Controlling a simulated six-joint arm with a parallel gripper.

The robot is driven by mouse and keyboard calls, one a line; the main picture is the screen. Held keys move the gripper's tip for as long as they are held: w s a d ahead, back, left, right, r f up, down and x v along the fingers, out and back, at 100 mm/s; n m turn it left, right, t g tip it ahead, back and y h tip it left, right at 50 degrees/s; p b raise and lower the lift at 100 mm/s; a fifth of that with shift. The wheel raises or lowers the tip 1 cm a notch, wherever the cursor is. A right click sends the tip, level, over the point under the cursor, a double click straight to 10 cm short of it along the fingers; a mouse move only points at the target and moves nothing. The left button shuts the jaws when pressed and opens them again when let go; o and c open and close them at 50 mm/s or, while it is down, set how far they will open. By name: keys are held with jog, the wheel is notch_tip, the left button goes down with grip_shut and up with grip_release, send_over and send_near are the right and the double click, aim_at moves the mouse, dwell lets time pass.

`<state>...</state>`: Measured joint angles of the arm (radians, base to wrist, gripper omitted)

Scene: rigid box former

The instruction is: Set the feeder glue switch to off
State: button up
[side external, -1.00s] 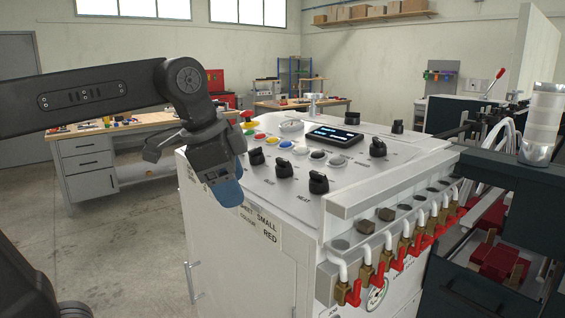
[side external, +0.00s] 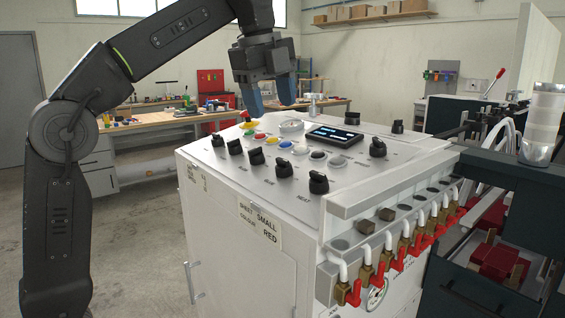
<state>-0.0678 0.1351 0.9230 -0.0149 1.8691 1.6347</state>
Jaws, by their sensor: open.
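The white control cabinet (side external: 240,270) has a sloped panel with several black rotary knobs. A front row holds knobs at the far left (side external: 218,140), second (side external: 235,147), third (side external: 256,156), fourth (side external: 284,168) and near right (side external: 318,183). Two more knobs sit at the right (side external: 378,148) and back right (side external: 397,127). The labels are too small to tell which knob is the feeder glue switch. My gripper (side external: 271,106) is open and empty, its blue fingers pointing down above the panel's back left part, apart from the knobs.
A row of brass valves with red handles (side external: 352,293) lines the right edge. Dark machinery (side external: 500,200) stands at right. Workbenches (side external: 150,130) stand behind.

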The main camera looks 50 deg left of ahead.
aim_at(282, 159)
jog(key=x, duration=1.2)
jog(key=shift+f, duration=0.1)
jog(key=shift+c, duration=0.3)
jog(key=c, duration=0.9)
jog(key=shift+o, duration=0.2)
